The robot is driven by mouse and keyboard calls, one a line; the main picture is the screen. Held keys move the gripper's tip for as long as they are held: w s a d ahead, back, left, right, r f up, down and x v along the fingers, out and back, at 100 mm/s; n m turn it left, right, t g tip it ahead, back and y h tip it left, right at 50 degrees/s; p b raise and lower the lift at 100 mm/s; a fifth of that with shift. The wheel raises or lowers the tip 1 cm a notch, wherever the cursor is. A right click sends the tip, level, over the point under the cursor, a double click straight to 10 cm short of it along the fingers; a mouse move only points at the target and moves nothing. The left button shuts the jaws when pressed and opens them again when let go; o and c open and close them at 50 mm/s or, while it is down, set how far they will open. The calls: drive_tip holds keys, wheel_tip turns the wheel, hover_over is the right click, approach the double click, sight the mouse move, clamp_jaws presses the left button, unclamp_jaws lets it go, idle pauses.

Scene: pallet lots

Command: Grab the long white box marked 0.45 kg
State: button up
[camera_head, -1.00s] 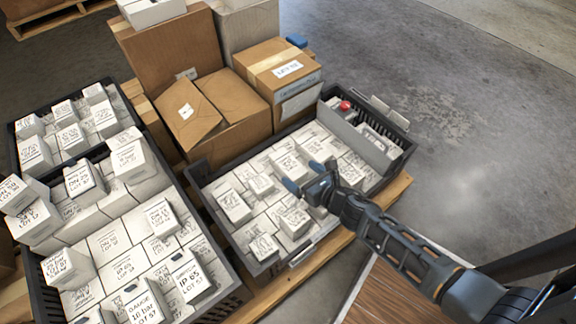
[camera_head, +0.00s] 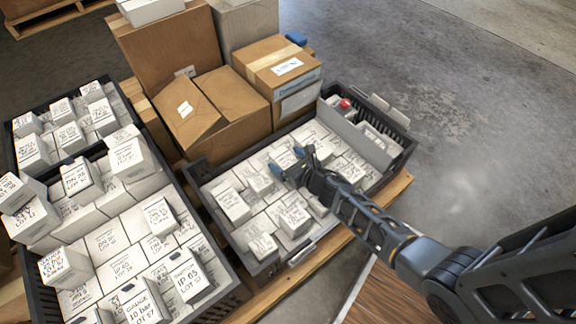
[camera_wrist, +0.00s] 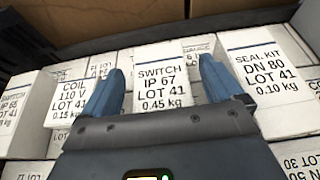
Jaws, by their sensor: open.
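The white box marked "SWITCH IP 67 LOT 41 0.45 kg" (camera_wrist: 161,82) lies among other white boxes in the wrist view, upper middle. My gripper (camera_wrist: 158,85) is open, with one blue fingertip on each side of this box's label. I cannot tell whether the fingers touch it. The gripper's body hides the near end of the box. In the head view my gripper (camera_head: 291,165) is over the middle of the right-hand dark crate (camera_head: 336,240), and the marked box cannot be told apart there.
A box marked "SEAL KIT" (camera_wrist: 262,75) stands close on the right, and one marked "COIL" (camera_wrist: 72,100) on the left. Cardboard boxes (camera_head: 215,105) stand behind the crate. A second, fuller crate (camera_head: 228,298) is on the left. Bare floor (camera_head: 460,130) lies to the right.

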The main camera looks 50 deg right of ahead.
drive_tip(key=shift+c, duration=0.2)
drive_tip(key=c, duration=1.4)
drive_tip(key=shift+r, duration=0.15)
